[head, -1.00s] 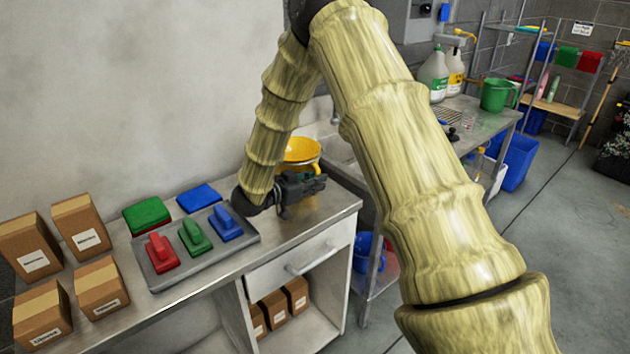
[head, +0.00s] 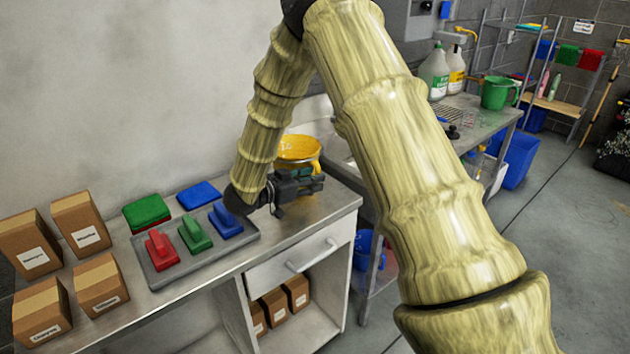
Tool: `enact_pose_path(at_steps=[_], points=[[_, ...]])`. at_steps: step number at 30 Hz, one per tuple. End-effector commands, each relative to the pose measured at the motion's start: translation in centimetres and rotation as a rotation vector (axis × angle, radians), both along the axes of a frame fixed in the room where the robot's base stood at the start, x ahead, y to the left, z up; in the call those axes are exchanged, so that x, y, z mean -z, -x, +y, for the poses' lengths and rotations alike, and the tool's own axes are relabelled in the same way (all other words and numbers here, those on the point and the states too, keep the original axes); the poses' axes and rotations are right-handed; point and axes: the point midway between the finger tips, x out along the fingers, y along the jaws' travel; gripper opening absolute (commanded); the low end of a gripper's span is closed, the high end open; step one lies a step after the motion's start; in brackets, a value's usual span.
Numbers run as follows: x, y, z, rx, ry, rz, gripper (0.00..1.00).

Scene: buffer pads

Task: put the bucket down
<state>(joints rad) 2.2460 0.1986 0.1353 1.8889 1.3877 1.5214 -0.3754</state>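The yellow bucket (head: 298,149) is at the right end of the metal counter (head: 330,215), near the wall. Its rim and upper side show, and a yellow handle-like part shows at its right. My gripper (head: 303,184) is dark and lies across the front of the bucket, hiding much of its lower body. Yellow also shows just below the gripper. I cannot tell whether the fingers are closed on the bucket, or whether its base touches the counter.
Cardboard boxes (head: 80,223) stand farther left. A sink counter with jugs (head: 434,72) and a green bucket (head: 495,92) is at the right.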

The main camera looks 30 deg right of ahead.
Motion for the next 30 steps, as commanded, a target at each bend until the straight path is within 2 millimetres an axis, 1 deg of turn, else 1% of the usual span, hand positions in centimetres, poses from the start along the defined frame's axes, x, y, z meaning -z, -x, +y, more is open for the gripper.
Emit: enact_pose_path(at_steps=[3,9,15,21,30], points=[[-0.2,0.2,2.2,-0.004,-0.001,-0.001,0.35],[-1.0,0.7,5.8,-0.003,-0.001,0.0,0.35],[-1.7,1.0,8.4,-0.002,0.0,0.001,0.35],[-1.9,1.2,9.6,-0.001,-0.002,0.001,0.35],[-2.0,1.2,9.7,0.0,-0.002,0.001,0.35]])
